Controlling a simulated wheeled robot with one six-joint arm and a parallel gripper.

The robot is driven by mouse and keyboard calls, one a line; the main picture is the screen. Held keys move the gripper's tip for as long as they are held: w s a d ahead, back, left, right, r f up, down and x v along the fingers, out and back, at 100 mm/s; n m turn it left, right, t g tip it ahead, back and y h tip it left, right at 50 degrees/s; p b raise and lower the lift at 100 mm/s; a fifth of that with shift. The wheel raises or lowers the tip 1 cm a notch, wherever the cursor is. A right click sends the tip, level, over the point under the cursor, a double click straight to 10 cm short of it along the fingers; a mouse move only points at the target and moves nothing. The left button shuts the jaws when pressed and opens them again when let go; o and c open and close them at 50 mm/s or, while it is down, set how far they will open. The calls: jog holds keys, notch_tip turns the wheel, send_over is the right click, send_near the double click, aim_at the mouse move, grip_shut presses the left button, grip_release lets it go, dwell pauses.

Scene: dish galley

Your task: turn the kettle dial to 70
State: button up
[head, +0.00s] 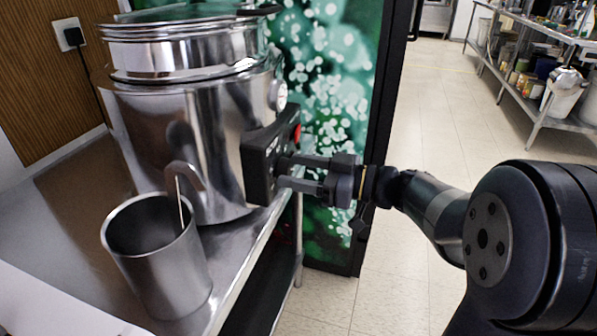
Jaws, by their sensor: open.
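The kettle (185,150) is a large shiny steel vessel standing on a steel table at left. A black control box (257,165) is fixed to its right side, with a small red part (297,133) near its top. A round gauge (279,95) sits above the box. My gripper (284,174) points left, its two fingers reaching the face of the control box. The fingers are apart, one above the other in the picture. The dial and its scale are hidden or too small to make out, so its setting cannot be read. Whether the fingers touch the dial I cannot tell.
A steel cup-like container (160,265) stands in front of the kettle, below its curved spout. The table (65,215) ends just under the control box. A green patterned panel (325,75) stands behind. A shelf rack (540,75) is far right; the tiled floor between is clear.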

jog(key=shift+w+a, duration=0.1)
jog(key=shift+a, duration=0.05)
jog(key=c, duration=1)
